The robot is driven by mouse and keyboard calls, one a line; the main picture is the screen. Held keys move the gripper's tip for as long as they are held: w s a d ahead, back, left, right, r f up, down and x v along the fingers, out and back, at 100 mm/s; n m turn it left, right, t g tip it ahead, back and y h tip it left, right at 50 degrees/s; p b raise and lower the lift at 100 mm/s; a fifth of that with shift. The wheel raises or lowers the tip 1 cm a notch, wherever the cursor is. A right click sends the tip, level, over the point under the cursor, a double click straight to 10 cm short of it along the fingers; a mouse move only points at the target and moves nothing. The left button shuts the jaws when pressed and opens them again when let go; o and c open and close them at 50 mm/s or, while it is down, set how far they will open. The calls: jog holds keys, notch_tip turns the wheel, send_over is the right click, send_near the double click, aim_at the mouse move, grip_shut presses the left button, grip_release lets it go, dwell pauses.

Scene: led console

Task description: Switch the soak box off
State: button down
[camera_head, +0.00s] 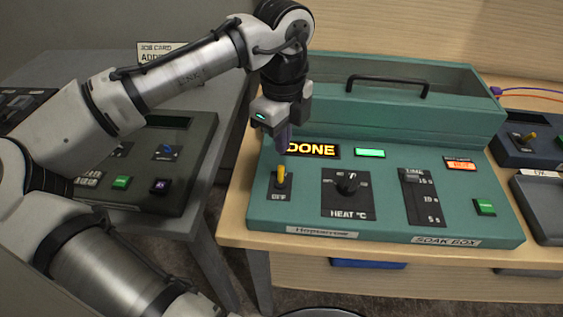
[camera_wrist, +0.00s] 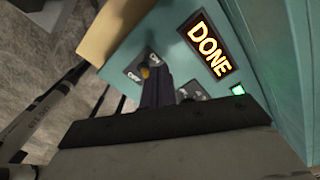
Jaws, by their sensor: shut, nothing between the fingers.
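The soak box (camera_head: 388,241) is a teal console with a sloped front panel and a lidded, handled box behind it. Its amber display reads DONE (camera_head: 311,150), and it shows large in the wrist view (camera_wrist: 208,48). A yellow-tipped toggle switch (camera_head: 282,176) sits below the display, with OFF printed under it. In the head view its tip points up, away from the OFF label. The toggle also shows in the wrist view (camera_wrist: 145,72), just beyond my fingertips. My gripper (camera_head: 284,147) is shut and empty, pointing down just above the toggle, apparently apart from it.
The panel also has a heat knob (camera_head: 348,183), a time slider (camera_head: 419,197), a lit green lamp (camera_head: 370,153), a lit orange lamp (camera_head: 461,165) and a green button (camera_head: 485,207). A dark green console (camera_head: 184,192) stands left across a gap. A grey tray (camera_head: 542,208) lies right.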

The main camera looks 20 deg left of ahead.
jog(key=shift+f, duration=0.2)
jog(key=shift+f+b, duration=0.45)
jog(key=shift+f, duration=0.85)
jog(key=shift+s, duration=0.1)
jog(key=shift+s+d, duration=0.2)
jog(key=shift+s, duration=0.3)
jog(key=shift+s+d, duration=0.15)
jog(key=shift+s, duration=0.35)
jog(key=shift+r+p, duration=0.1)
jog(key=shift+p, duration=0.25)
notch_tip(320, 180, up, 7)
jog(key=p, duration=0.6)
jog(key=shift+w+p, duration=0.35)
jog(key=shift+w, duration=0.05)
jog(key=shift+a+f, duration=0.1)
jog(key=shift+f, duration=0.1)
